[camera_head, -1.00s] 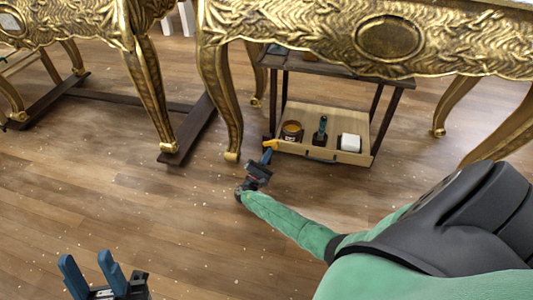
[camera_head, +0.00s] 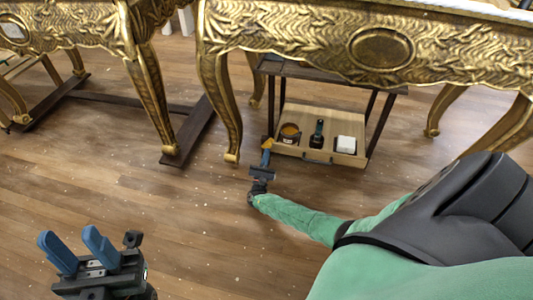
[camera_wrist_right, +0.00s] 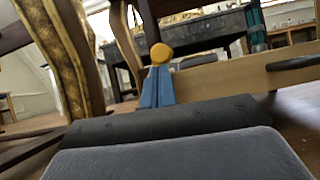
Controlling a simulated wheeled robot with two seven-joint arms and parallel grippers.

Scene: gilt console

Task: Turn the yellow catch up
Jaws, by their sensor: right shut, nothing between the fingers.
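The yellow catch (camera_head: 267,143) is at the left front corner of a shallow wooden drawer (camera_head: 345,158) under a dark stand. In the right wrist view the catch (camera_wrist_right: 160,53) is a rounded orange-yellow piece right at the tips of my blue fingers. My right gripper (camera_head: 266,157) is shut with nothing between its fingers. Its tips are just below the catch and look close to touching it; I cannot tell whether they touch. The catch's exact angle is hard to read. My left gripper (camera_head: 78,247) is open and empty at the lower left, far from the drawer.
The drawer holds an amber jar (camera_head: 290,132), a dark bottle (camera_head: 318,135) and a white block (camera_head: 346,144). A dark handle (camera_head: 318,160) is on its front. Gilt console legs (camera_head: 220,105) stand left of the catch. The wooden floor (camera_head: 110,195) in front is clear.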

